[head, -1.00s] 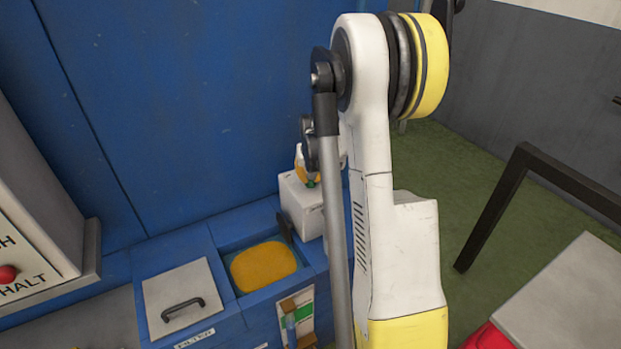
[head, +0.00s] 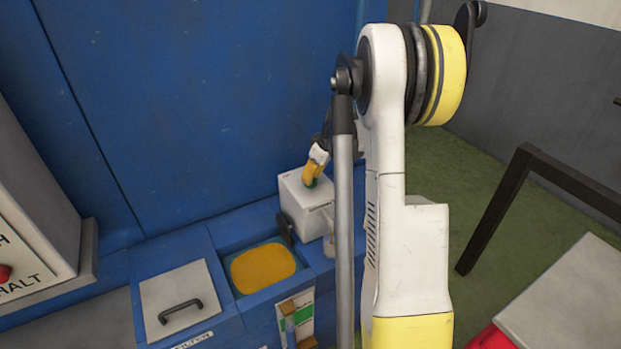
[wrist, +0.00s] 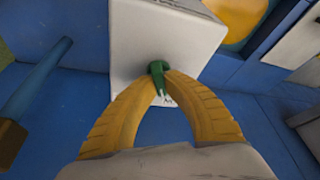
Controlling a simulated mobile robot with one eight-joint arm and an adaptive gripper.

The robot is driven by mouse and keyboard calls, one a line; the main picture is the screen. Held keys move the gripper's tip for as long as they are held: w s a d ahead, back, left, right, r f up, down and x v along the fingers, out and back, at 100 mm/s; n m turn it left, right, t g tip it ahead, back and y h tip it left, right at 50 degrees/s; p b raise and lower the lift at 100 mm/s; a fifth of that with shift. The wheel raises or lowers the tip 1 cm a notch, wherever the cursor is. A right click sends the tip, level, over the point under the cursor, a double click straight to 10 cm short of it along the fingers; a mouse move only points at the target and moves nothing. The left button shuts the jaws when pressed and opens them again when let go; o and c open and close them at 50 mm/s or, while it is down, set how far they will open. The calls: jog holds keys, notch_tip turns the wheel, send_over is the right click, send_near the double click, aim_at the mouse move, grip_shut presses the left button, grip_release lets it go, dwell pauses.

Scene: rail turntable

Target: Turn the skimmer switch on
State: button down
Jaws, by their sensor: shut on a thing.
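The skimmer switch is a green knob (wrist: 160,82) on a white box (wrist: 130,40). In the wrist view my gripper (wrist: 162,85) has its two yellow fingers on either side of the knob, with the tips closed against it. The fingers hide part of the knob and of the lettering beside it. In the head view the white box (head: 318,215) stands on the blue unit behind the orange-filled basin, and my gripper (head: 313,180) reaches down onto its top, where a little green shows. The knob's setting cannot be read.
An open basin with an orange surface (head: 263,268) lies in front of the box, with a dark paddle-like part (head: 284,229) at its edge. A grey lid with a handle (head: 180,298) is to its left. A blue wall (head: 220,110) rises behind.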

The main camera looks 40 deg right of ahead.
jog(key=shift+n, duration=0.5)
jog(key=c, duration=1.5)
grip_release()
jog(key=shift+o, duration=0.2)
jog(key=shift+r, duration=0.1)
jog(key=v, duration=1.1)
jog(key=shift+d+r, duration=0.25)
jog(key=shift+r, duration=0.05)
jog(key=shift+s, duration=0.15)
